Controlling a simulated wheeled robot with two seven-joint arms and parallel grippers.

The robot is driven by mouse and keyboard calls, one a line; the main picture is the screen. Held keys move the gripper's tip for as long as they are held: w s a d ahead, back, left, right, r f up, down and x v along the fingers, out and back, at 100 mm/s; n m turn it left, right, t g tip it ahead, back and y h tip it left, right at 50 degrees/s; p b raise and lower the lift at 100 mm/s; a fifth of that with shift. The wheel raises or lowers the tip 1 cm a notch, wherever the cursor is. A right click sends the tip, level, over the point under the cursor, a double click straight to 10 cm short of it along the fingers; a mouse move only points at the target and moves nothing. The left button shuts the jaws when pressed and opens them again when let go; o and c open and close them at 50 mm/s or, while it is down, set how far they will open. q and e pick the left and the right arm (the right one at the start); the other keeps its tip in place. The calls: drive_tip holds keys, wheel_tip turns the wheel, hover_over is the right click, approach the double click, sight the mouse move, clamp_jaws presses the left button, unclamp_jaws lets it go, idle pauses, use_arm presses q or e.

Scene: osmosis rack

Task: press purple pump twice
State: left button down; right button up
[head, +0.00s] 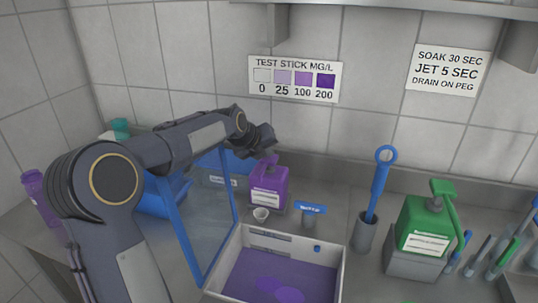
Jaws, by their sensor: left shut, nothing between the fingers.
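The purple pump bottle (267,188) with a white label stands at the back of the counter near the wall, just left of the picture's middle. My left arm comes in from the left and reaches over the counter. My left gripper (266,148) is shut and empty, right above the purple bottle's top. It hides part of the bottle's pump head, and I cannot tell whether it touches it. My right gripper is not in view.
A white bin (341,270) with purple liquid is in front. A small white cup (261,214) and a blue-tagged holder (311,210) stand near the bottle. A blue brush (379,182) and a green pump bottle (423,226) are to the right. A clear blue-framed panel (208,220) stands left.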

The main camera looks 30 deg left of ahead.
sight(267, 159)
use_arm(q)
drive_tip(key=shift+f, duration=0.15)
drive_tip(key=shift+r+p, duration=0.9)
drive_tip(key=shift+r, duration=0.45)
wheel_tip(267, 159, up, 5)
drive_tip(key=p, duration=0.3)
idle(0.6)
